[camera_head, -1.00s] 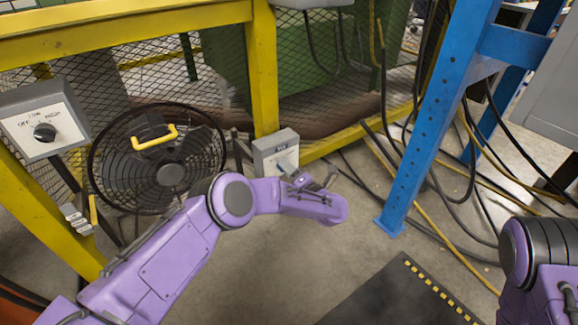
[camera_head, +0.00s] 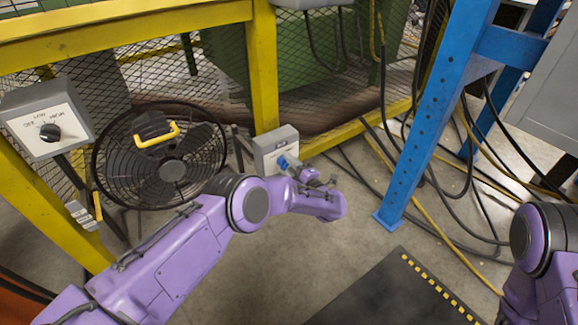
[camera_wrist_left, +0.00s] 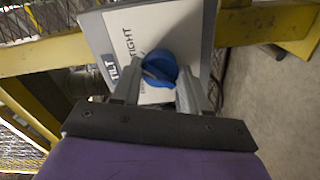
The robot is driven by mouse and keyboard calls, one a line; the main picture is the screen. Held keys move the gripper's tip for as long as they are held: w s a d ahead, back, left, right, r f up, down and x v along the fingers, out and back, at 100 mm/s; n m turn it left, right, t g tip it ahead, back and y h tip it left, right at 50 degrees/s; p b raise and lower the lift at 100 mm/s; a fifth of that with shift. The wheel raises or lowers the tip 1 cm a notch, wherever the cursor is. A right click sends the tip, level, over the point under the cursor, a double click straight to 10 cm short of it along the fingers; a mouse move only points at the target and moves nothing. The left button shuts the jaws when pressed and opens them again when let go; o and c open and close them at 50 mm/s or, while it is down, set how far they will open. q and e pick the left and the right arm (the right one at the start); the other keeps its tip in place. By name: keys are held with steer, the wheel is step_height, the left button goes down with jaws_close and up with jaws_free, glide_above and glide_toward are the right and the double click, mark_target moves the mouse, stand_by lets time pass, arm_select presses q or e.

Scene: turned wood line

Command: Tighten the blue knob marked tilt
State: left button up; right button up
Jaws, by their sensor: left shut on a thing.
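The blue knob (camera_wrist_left: 159,68) sits on a grey box with a white plate (camera_wrist_left: 140,30) that reads TILT and TIGHT in the left wrist view. My left gripper (camera_wrist_left: 160,88) has a finger on each side of the knob and is shut on it. In the head view the grey box (camera_head: 268,146) stands right of the fan, and the blue knob (camera_head: 284,161) shows partly behind my left gripper (camera_head: 291,166). My right arm is at the right edge; its gripper is out of the picture.
A black floor fan (camera_head: 165,170) with a yellow handle stands left of the box. A grey speed dial box (camera_head: 45,122) is at far left. A yellow frame (camera_head: 263,70) stands behind, a blue post (camera_head: 425,125) to the right. Cables cross the floor.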

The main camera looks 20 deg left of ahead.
arm_select(q)
steer(key=shift+f, duration=0.1)
stand_by(0.3)
steer(key=o, duration=1.1)
steer(key=shift+c, duration=0.2)
steer(key=shift+s+d, duration=0.1)
arm_select(e)
steer(key=shift+s+r, duration=0.1)
arm_select(q)
steer(key=p+v, duration=0.4)
steer(key=v, duration=0.6)
arm_select(e)
steer(key=s+a+r+g+y, duration=0.1)
steer(key=s+a+r+g, duration=0.2)
steer(key=s+a+r, duration=0.1)
steer(key=shift+s+a+r+y, duration=0.2)
steer(key=shift+s+r+y, duration=0.2)
steer(key=shift+s+r, duration=0.25)
arm_select(q)
steer(key=shift+s+d, duration=0.15)
